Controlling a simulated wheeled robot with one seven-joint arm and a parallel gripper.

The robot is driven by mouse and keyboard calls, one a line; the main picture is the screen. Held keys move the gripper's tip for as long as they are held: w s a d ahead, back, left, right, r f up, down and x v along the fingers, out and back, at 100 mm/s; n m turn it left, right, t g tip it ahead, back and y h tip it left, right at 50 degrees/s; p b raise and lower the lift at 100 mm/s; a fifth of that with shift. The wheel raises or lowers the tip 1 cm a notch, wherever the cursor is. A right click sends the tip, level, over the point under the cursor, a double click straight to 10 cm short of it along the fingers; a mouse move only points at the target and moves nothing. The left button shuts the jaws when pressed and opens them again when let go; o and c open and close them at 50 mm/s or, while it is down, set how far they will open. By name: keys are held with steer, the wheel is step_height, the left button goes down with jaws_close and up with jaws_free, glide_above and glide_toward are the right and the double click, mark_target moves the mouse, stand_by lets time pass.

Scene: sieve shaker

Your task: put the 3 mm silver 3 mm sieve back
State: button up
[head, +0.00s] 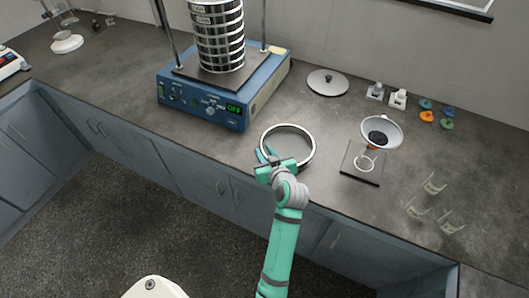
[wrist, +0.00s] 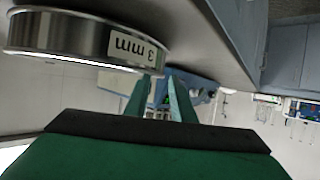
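The silver sieve (head: 312,150), a round shallow metal ring, sits on the bench near its front edge. In the wrist view the sieve (wrist: 75,38) shows at upper left with a "3 mm" label on its wall. My gripper (head: 266,154) is at the sieve's front left side. In the wrist view my gripper's green fingers (wrist: 160,92) stand apart with nothing between them. The left finger is close to the sieve's wall; I cannot tell whether it touches. The stack of sieves (head: 218,38) stands on the blue shaker (head: 208,104), between two rods. The shaker's display reads OFF.
A round lid (head: 328,82) lies on the bench behind the sieve. A funnel on a stand (head: 382,133), several glass beakers (head: 418,208) and small coloured pieces (head: 427,116) are to the right. White blocks (head: 398,99) stand at the back. The bench left of the shaker is mostly clear.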

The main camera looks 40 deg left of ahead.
steer(key=v, duration=1.2)
steer(key=s+d+f+m+t+h, duration=0.3)
steer(key=s+d+f+m, duration=0.15)
steer(key=d, duration=0.45)
steer(key=s+d+f+m+t+h, duration=0.2)
steer(key=s+d+f+m+h, duration=0.15)
steer(key=d+f, duration=0.35)
steer(key=s+d+r+m+t+h, duration=0.1)
steer(key=s+d+r+m+h, duration=0.1)
steer(key=s+d, duration=0.4)
steer(key=s+d+r+m+t+h, duration=0.1)
steer(key=s+d+r, duration=0.4)
steer(key=s, duration=0.7)
steer(key=shift+s+d+r+m+t+h, duration=0.25)
steer(key=shift+s+d+m+t+h, duration=0.25)
steer(key=shift+h, duration=0.45)
